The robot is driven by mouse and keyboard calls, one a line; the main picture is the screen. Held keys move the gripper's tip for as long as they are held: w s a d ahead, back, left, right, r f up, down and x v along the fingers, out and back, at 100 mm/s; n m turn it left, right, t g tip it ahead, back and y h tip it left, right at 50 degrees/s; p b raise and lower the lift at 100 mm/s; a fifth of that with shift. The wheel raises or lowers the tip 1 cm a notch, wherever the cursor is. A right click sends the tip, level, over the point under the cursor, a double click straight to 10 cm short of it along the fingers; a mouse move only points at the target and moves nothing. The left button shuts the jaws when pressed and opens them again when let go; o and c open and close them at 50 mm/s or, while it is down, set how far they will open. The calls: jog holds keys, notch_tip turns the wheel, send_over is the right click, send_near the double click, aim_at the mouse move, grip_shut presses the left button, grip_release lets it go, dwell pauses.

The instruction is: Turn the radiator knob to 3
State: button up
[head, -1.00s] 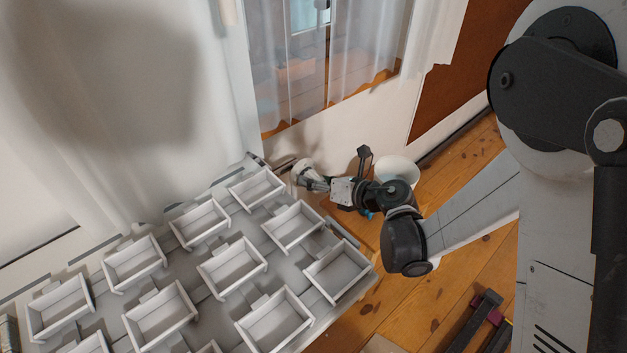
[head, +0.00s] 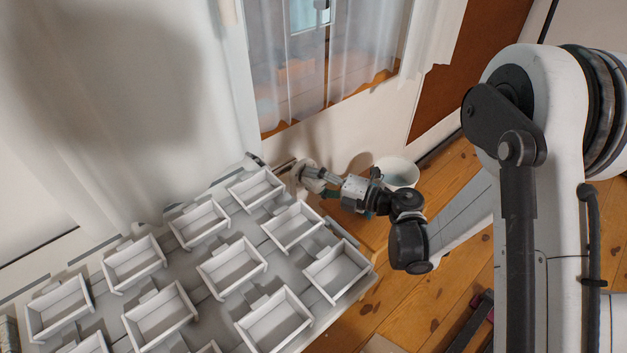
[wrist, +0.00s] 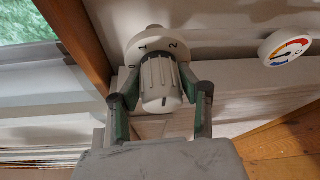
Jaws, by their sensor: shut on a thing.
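The radiator knob (wrist: 158,88) is ribbed and off-white, in the middle of the wrist view. A short dark mark shows on the knob's near end. My gripper (wrist: 161,78) is shut on the knob, with one green-sided finger on each side. In the head view my gripper (head: 318,180) reaches the knob (head: 301,168) at the radiator's far right end, low by the wall, and partly covers it.
A round coloured gauge (wrist: 286,48) sits right of the knob. A white bucket (head: 400,172) stands behind my wrist. Curtains (head: 365,50) hang above. Wooden floor (head: 450,285) lies to the right.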

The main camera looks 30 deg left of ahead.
jog(key=m+y, duration=0.1)
jog(key=m, duration=0.2)
jog(key=shift+g, duration=0.3)
jog(key=shift+m+y, duration=0.4)
jog(key=shift+m, duration=0.1)
jog(key=shift+w, duration=0.1)
jog(key=o, duration=1.2)
jog(key=shift+c, duration=0.2)
jog(key=shift+r, duration=0.1)
